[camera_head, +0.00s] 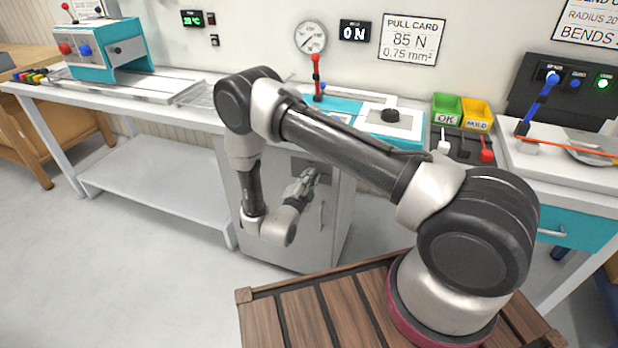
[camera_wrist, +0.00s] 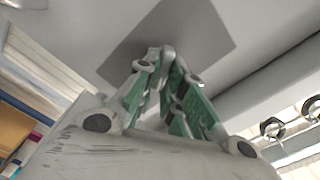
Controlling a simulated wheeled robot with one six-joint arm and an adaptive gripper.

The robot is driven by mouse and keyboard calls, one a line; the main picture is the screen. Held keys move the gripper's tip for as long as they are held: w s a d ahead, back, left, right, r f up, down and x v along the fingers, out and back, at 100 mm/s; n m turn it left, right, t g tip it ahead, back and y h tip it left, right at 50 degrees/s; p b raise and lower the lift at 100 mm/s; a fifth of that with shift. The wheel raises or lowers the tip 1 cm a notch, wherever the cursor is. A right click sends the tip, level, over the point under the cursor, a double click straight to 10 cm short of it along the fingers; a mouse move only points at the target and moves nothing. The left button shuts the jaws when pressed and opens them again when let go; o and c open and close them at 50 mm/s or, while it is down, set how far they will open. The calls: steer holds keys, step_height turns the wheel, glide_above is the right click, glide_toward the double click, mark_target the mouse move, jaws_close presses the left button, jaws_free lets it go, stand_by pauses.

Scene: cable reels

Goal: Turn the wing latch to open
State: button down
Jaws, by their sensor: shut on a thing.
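The grey cabinet (camera_head: 340,215) stands under the bench, with a dark plate (camera_head: 318,165) on its front. In the wrist view the dark plate (camera_wrist: 205,40) lies just beyond my fingertips. My gripper (camera_head: 310,174) is at this plate. In the wrist view its two green-sided fingers (camera_wrist: 160,52) come together in front of the plate, shut on the wing latch. The latch is almost wholly hidden between the fingertips, so I cannot tell its angle. The cabinet door looks shut.
My arm spans the front of the white bench (camera_head: 190,92). On it stand a teal machine (camera_head: 110,48), a green bin (camera_head: 446,108) and a yellow bin (camera_head: 478,114). A slim vertical handle is on the cabinet front, right of my gripper. The floor at left is clear.

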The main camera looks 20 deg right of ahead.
steer(key=m, duration=0.6)
steer(key=shift+d+f, duration=0.15)
steer(key=shift+f, duration=0.05)
steer(key=shift+w, duration=0.1)
stand_by(0.4)
steer(key=c, duration=1.5)
jaws_free()
steer(key=v, duration=1.2)
steer(key=shift+f, duration=0.1)
